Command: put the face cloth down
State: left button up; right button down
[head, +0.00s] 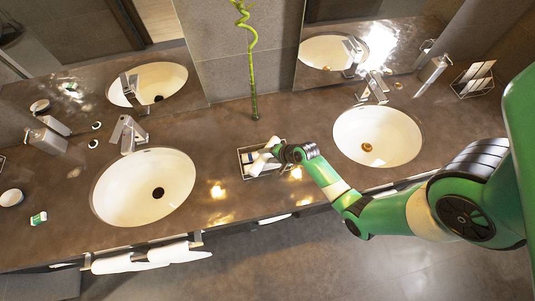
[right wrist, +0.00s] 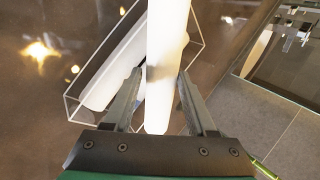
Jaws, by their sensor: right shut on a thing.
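The face cloth is a white roll (right wrist: 165,40) between the fingers of my right gripper (right wrist: 160,76) in the right wrist view. My right gripper is shut on it. In the head view the right gripper (head: 279,153) is at the thin-framed holder (head: 241,162) on the counter between the two basins. The held roll is above or partly inside the holder; I cannot tell whether it touches the bottom. Another white roll (right wrist: 112,78) lies slanted in the holder (right wrist: 68,104), left of the held one. My left gripper is not in view.
A left basin (head: 170,190) and a right basin (head: 378,150) flank the holder. A green bamboo stalk (head: 254,85) stands behind it. The counter's front edge, with towels (head: 150,257) hanging below at left, is near. A similar holder (head: 474,85) stands at far right.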

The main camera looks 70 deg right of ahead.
jog(key=shift+r, duration=0.1)
jog(key=shift+f+b, duration=0.3)
jog(key=shift+f, duration=0.15)
jog(key=c, duration=0.5)
grip_release()
jog(key=shift+r, duration=0.1)
jog(key=shift+r+p, duration=0.35)
jog(key=p+v, duration=1)
jog(key=v, duration=0.2)
